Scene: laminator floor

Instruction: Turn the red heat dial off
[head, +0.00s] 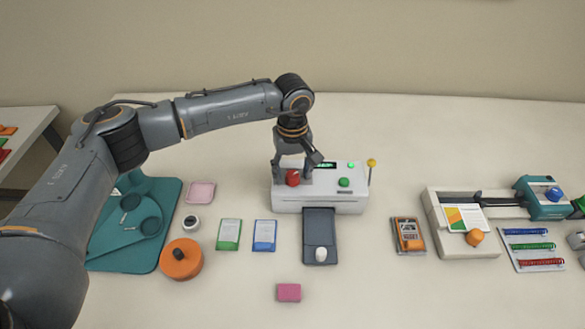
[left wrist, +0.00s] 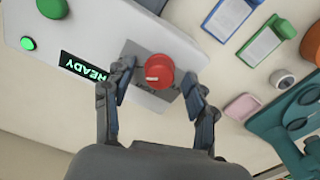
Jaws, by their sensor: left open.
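The red heat dial (head: 292,178) is on the left part of the white laminator's (head: 345,205) top. In the left wrist view the dial (left wrist: 159,72) is a round red knob with a white mark on it, on a grey plate. My left gripper (head: 295,170) is over the laminator at the dial. In the left wrist view its two fingers (left wrist: 162,90) are open, one on each side of the dial, with gaps between. A display (left wrist: 84,67) reads READY, and a green light (left wrist: 28,43) is lit. My right gripper is not in view.
A green knob (head: 344,182) and a yellow-tipped lever (head: 371,163) are right of the dial. A grey tray (head: 319,228) sticks out in front. An orange round container (head: 181,259), cards and a teal mat (head: 165,192) lie left.

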